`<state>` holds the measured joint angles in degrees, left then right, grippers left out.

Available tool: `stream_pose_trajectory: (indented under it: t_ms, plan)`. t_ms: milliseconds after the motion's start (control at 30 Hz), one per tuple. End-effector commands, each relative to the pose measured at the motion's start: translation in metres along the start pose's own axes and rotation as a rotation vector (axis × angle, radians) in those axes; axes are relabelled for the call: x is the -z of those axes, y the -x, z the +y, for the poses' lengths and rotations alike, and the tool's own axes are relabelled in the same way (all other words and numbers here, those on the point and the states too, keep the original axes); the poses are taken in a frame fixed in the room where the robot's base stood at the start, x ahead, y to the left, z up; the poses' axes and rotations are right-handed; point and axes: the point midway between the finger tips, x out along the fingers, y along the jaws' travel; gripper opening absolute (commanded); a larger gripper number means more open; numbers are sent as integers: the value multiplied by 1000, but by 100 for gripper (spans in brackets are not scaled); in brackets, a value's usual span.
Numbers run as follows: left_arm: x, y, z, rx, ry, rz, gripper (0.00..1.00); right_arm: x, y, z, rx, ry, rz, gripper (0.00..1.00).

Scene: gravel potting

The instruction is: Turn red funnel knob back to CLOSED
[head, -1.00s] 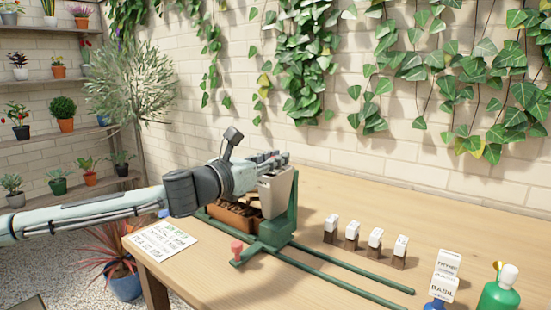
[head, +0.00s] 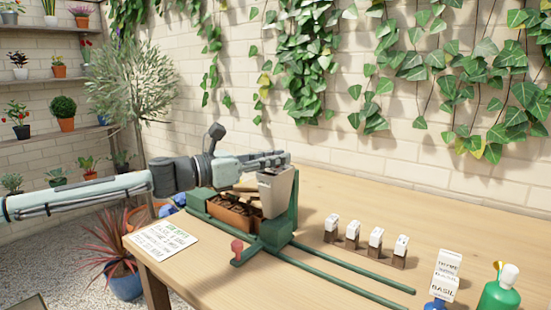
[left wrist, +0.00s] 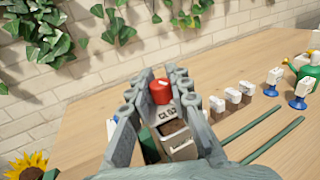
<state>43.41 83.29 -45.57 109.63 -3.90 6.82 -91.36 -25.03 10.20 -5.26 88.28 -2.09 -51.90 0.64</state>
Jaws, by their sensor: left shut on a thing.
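The red funnel knob (left wrist: 160,92) sits between the fingers of my left gripper in the left wrist view. My left gripper (head: 284,160) is shut on it at the top of the pale grey funnel (head: 278,192). In the head view the gripper hides the knob. Just below the knob, the left wrist view shows a partly covered label that seems to begin "CLOS". I cannot tell exactly where the knob points. The funnel stands upright against a green stand (head: 275,232). My right gripper is in neither view.
Green rails (head: 345,276) run along the table beneath the stand. A brown tray (head: 228,217) lies behind it, and a pinkish-red handle (head: 237,246) in front. A card (head: 160,240) lies at left; white-topped blocks (head: 375,238) and a green bottle (head: 500,290) stand at right.

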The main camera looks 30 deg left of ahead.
Motion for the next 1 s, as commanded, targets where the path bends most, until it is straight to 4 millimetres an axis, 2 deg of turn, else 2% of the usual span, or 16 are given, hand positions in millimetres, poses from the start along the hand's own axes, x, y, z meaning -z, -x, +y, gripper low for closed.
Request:
stream_pose_trajectory:
  t_ms: [133, 167, 333, 733, 1000]
  plan:
    - [-1, 0, 0, -2, -1, -2, 0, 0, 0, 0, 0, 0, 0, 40]
    - [-1, 0, 0, -2, -1, -3, 19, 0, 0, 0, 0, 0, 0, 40]
    - [-1, 0, 0, -2, -1, -2, 40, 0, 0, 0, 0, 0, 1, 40]
    - [-3, 0, 0, 0, -2, -2, 41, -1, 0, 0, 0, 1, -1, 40]
    - [-22, -1, 0, 0, -7, -6, 41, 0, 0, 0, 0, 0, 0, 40]
